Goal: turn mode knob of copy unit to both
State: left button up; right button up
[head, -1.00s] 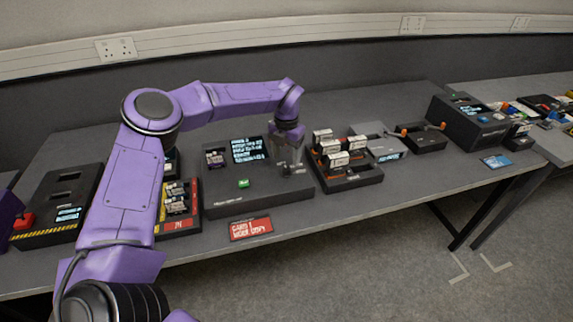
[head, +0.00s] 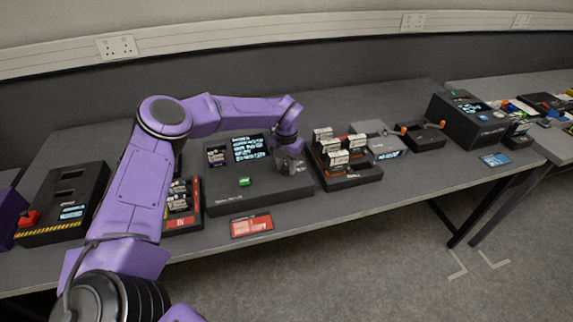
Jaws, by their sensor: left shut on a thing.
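The copy unit (head: 265,196) is a dark grey box in the middle of the table in the head view. It has a lit screen (head: 249,146) with white text, a green button (head: 244,182) and a card-like item (head: 216,156) at its upper left. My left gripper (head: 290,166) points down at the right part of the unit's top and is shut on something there. The mode knob itself is hidden by the gripper fingers, and its setting cannot be read. My right gripper is not in view.
A black tray (head: 350,182) with several upright cards stands close to the right of the unit. A red label card (head: 251,226) lies at the table's front edge. A red-edged holder (head: 184,225) and a black box with a red lever (head: 62,235) are at left.

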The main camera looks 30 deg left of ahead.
pick_arm(q)
jog(key=shift+m, duration=0.3)
jog(key=m+b, duration=0.1)
jog(key=m, duration=1.6)
jog(key=shift+m, duration=0.3)
jog(key=o, duration=1)
jog(key=shift+o, duration=0.2)
